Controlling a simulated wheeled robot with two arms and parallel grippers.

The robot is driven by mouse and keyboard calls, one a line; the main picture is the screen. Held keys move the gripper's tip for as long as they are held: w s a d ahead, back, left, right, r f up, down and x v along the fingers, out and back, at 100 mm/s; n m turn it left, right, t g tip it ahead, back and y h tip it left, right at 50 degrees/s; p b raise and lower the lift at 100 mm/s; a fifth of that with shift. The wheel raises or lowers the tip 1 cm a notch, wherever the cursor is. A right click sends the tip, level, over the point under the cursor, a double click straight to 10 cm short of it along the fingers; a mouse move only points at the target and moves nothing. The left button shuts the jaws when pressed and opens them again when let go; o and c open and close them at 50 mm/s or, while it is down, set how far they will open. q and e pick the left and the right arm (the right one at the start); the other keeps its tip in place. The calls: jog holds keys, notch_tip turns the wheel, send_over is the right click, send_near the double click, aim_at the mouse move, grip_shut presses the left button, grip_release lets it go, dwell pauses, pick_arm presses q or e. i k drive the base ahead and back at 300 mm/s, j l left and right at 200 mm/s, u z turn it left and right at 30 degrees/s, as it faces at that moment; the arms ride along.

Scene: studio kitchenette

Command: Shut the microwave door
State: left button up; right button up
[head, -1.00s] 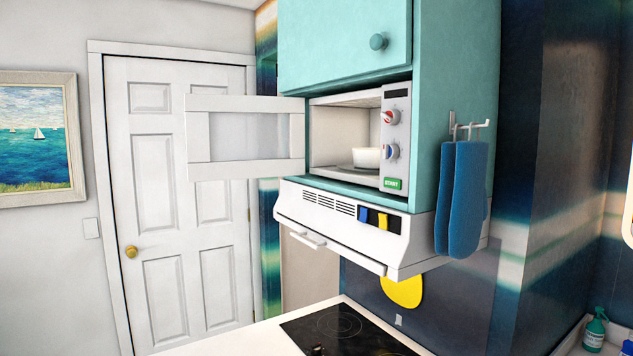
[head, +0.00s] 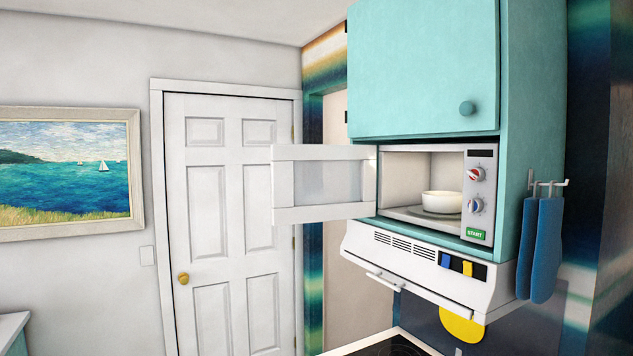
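The microwave (head: 481,198) sits in a teal cabinet recess above the range hood. Its white-framed door (head: 296,214) with a see-through pane stands wide open, swung out to the left from the hinge at the microwave's left side. A white bowl (head: 441,203) rests inside on the turntable. The control panel on the right has a red-marked knob, a blue-marked knob and a green START button (head: 474,233). Neither of my grippers shows in the head view.
A teal cupboard (head: 420,75) with a round knob is above the microwave. The white range hood (head: 420,267) juts out below it, over a cooktop (head: 398,345). Blue oven mitts (head: 542,250) hang from hooks at the right. A closed white room door (head: 232,215) is behind the microwave door.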

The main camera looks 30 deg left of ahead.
aim_at(310, 183)
jog(key=k+j+z, duration=0.15)
jog(key=j, duration=0.4)
jog(key=k+j+z, duration=0.15)
jog(key=k+j, duration=0.25)
jog(key=k+j+z, duration=0.1)
jog(key=k+j, duration=0.2)
jog(key=j, duration=0.25)
jog(key=j+z, duration=0.1)
jog(key=j, duration=0.4)
jog(key=k+j+z, duration=0.15)
jog(key=j, duration=0.35)
jog(key=k+j+z, duration=0.1)
jog(key=j, duration=0.35)
jog(key=j+z, duration=0.25)
jog(key=j, duration=1.1)
jog(key=j+z, duration=0.3)
jog(key=j, duration=1.1)
jog(key=k, duration=0.05)
